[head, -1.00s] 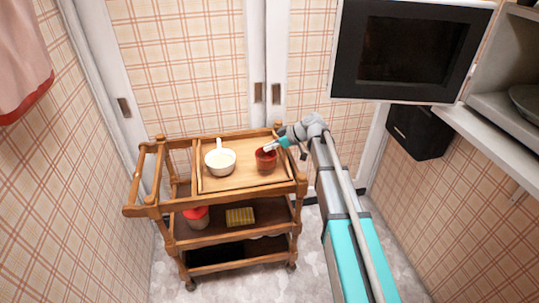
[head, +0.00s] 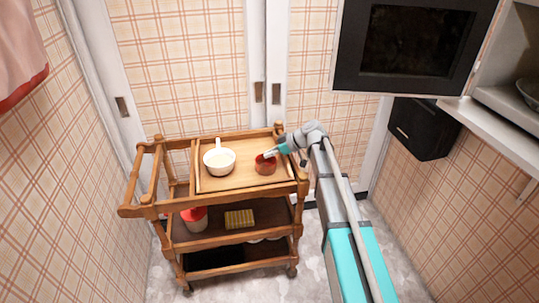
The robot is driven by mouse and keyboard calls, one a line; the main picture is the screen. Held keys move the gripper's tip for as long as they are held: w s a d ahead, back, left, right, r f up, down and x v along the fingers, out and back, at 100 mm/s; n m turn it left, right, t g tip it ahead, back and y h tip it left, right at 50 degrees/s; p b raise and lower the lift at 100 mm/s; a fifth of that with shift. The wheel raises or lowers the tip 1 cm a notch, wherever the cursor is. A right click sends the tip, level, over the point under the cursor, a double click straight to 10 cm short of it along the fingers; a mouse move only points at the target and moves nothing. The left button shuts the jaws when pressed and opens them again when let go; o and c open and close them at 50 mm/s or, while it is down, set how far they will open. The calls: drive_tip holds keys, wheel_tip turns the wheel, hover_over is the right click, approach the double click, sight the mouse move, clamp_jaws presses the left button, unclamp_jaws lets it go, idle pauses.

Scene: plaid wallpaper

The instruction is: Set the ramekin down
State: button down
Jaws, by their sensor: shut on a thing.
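A small red ramekin (head: 265,166) is at the right part of the wooden tray (head: 238,183) on top of the wooden trolley. My gripper (head: 268,155) reaches in from the right and is shut on the ramekin's rim. The fingertips are small in this view and partly cover the rim. The ramekin is at or just above the tray's surface; I cannot tell whether its base touches.
A white bowl or pan with a handle (head: 219,161) stands on the tray, left of the ramekin. The trolley (head: 160,208) has side rails and lower shelves with a red-and-white container (head: 194,219) and a yellow item (head: 239,218). A dark-fronted oven (head: 412,48) hangs upper right.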

drive_tip(key=shift+f, duration=0.1)
drive_tip(key=c, duration=0.8)
unclamp_jaws()
drive_tip(key=p+v, duration=0.6)
drive_tip(key=v, duration=0.4)
drive_tip(key=shift+d+r, duration=0.15)
drive_tip(key=shift+r, duration=0.25)
drive_tip(key=shift+d+r+p, duration=0.3)
drive_tip(key=shift+d+p, duration=0.25)
drive_tip(key=shift+d, duration=0.1)
